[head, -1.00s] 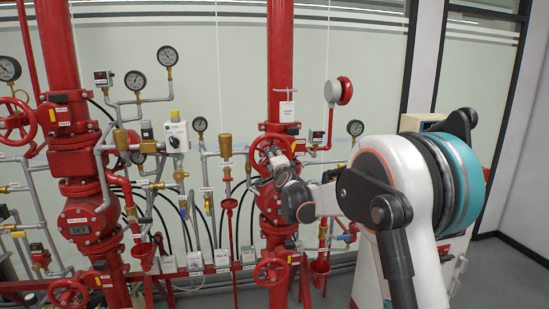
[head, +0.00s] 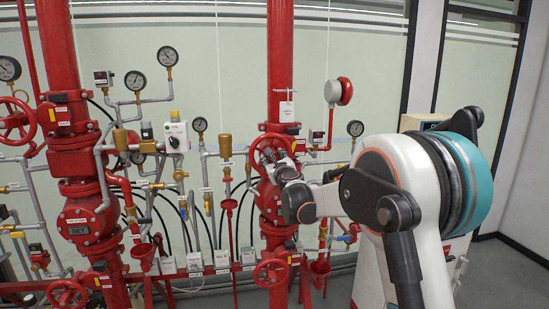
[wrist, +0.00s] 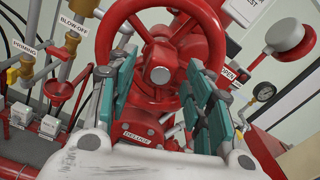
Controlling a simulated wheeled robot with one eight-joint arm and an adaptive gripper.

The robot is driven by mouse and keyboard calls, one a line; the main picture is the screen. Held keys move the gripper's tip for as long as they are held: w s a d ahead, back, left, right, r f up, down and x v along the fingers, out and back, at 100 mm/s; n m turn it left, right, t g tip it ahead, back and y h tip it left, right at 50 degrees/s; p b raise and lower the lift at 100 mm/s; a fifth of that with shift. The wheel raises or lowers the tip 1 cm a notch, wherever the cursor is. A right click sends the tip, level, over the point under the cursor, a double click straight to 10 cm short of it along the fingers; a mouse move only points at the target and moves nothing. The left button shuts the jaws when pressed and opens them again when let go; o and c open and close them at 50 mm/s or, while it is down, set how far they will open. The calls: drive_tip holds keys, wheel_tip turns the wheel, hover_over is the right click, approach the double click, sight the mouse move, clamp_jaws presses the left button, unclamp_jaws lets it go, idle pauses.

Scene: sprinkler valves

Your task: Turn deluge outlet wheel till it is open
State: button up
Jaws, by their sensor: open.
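The red outlet handwheel (head: 266,146) is on the right riser in the head view. In the wrist view its rim (wrist: 137,14) fills the top middle, with the round hub (wrist: 160,75) inside it. My gripper (wrist: 160,80) is open, its two teal-padded fingers on either side of the hub, overlapping the lower left and lower right of the rim. I cannot tell whether they touch it. In the head view my gripper (head: 276,160) is at the wheel's lower right and hides part of it. A "DELUGE" label (wrist: 138,134) shows below the hub, and an "OPEN" label (wrist: 228,73) at the right.
Another handwheel (head: 271,273) sits low on the same riser. The left riser (head: 70,165) carries its own wheel (head: 17,118). Gauges and thin pipes crowd the space between. A red alarm bell (wrist: 289,37) is at the right of the wheel. Floor shows at the far right.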

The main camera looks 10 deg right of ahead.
drive_tip(key=shift+m, duration=0.9)
